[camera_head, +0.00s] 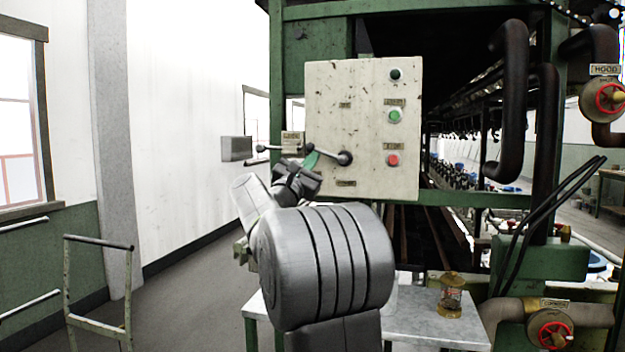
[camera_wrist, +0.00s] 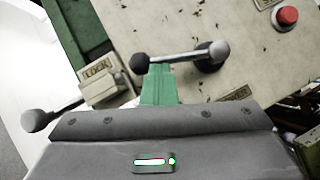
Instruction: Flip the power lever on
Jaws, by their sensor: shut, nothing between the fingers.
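The control panel (camera_head: 362,80) is a worn cream plate on the green machine frame. Its lever (camera_head: 327,154) has a dark round hub at the right and points left, with its dark knob end at the left. In the wrist view the lever bar (camera_wrist: 178,56) lies nearly level between hub and knob. My gripper (camera_head: 312,158) has green fingers, shut and empty. In the wrist view the fingertips (camera_wrist: 160,68) are just below the bar near the knob; I cannot tell if they touch.
A second ball-ended lever (camera_head: 264,148) sticks out left beside a small plate labelled like LOCK (camera_wrist: 105,82). The panel has a green button (camera_head: 395,116) and red button (camera_head: 392,160). Open floor lies left.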

